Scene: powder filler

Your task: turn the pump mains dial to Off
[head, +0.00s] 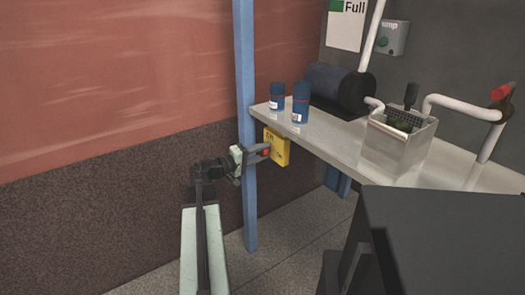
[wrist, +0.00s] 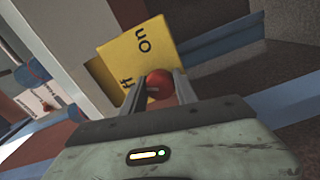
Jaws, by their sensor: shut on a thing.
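The pump mains dial is a red knob (wrist: 159,84) on a yellow box (wrist: 140,50), with "on" printed on the box and part of a second word, "ff", showing beside my finger. In the head view the yellow box (head: 281,149) hangs under the bench's front edge, near the blue post, with the red knob (head: 267,152) on its face. My gripper (wrist: 158,90) is shut on the red knob, one finger on each side of it. In the head view my gripper (head: 262,152) reaches past the blue post to the box. The knob's pointer direction is hard to tell.
A blue post (head: 246,120) stands close to my gripper. The bench (head: 345,140) above carries two blue jars (head: 300,103), a dark cylindrical motor (head: 338,88) and a metal hopper (head: 400,145). A dark block (head: 450,235) stands at the right front.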

